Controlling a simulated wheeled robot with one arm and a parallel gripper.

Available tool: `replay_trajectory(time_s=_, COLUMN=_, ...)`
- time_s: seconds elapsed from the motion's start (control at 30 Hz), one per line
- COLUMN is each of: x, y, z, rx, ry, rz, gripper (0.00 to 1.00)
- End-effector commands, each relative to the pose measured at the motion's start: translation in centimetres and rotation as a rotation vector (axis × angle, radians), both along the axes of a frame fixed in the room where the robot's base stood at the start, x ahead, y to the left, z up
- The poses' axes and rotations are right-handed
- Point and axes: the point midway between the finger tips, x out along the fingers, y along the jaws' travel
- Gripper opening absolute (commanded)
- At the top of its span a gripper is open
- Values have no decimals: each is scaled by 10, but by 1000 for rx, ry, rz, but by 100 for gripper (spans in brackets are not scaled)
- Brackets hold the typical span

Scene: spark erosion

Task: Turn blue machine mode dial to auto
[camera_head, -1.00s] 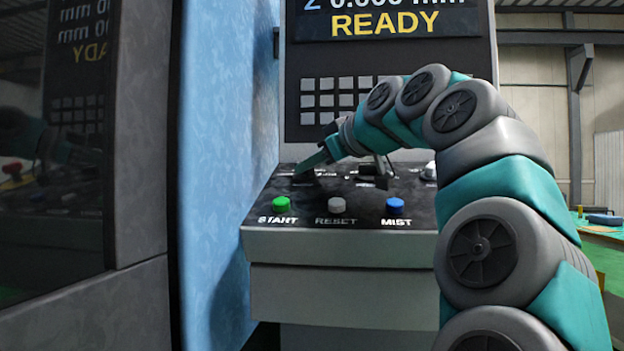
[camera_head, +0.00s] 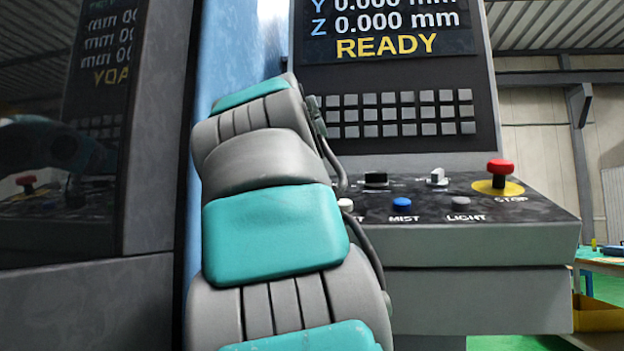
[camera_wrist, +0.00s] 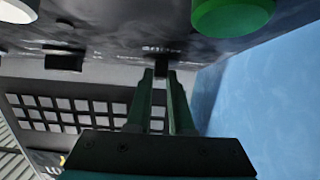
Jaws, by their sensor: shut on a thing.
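The blue machine's control panel (camera_head: 480,218) fills the middle and right of the head view. My arm covers its left part there, so my gripper is hidden in that view. In the wrist view my gripper (camera_wrist: 162,74) has its two green fingers closed on a small black dial (camera_wrist: 162,65) at the panel's left end, likely the mode dial. Its label is too blurred to read, and its setting cannot be told. A second black dial (camera_head: 376,180) stands farther right on the panel; it also shows in the wrist view (camera_wrist: 63,61).
A green button (camera_wrist: 232,14) sits close to my fingers, and the blue machine side (camera_wrist: 265,95) is beside them. A blue MIST button (camera_head: 402,204), grey LIGHT button (camera_head: 460,203), toggle switch (camera_head: 438,177) and red stop button (camera_head: 500,169) are farther right. The screen (camera_head: 388,30) reads READY.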

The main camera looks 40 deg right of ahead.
Motion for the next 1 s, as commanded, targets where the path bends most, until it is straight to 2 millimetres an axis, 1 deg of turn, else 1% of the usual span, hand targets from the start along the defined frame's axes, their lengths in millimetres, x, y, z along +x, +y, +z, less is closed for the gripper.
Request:
replay_trajectory(time_s=0.2, x=5, y=3, z=4, rx=52, ry=-64, rz=-184, gripper=0)
replay_trajectory(time_s=0.4, x=6, y=4, z=4, rx=90, ry=-106, rz=-298, gripper=0)
replay_trajectory(time_s=0.7, x=8, y=4, z=2, rx=122, ry=-139, rz=-390, gripper=0)
replay_trajectory(time_s=1.0, x=8, y=3, z=1, rx=135, ry=-153, rz=-434, gripper=0)
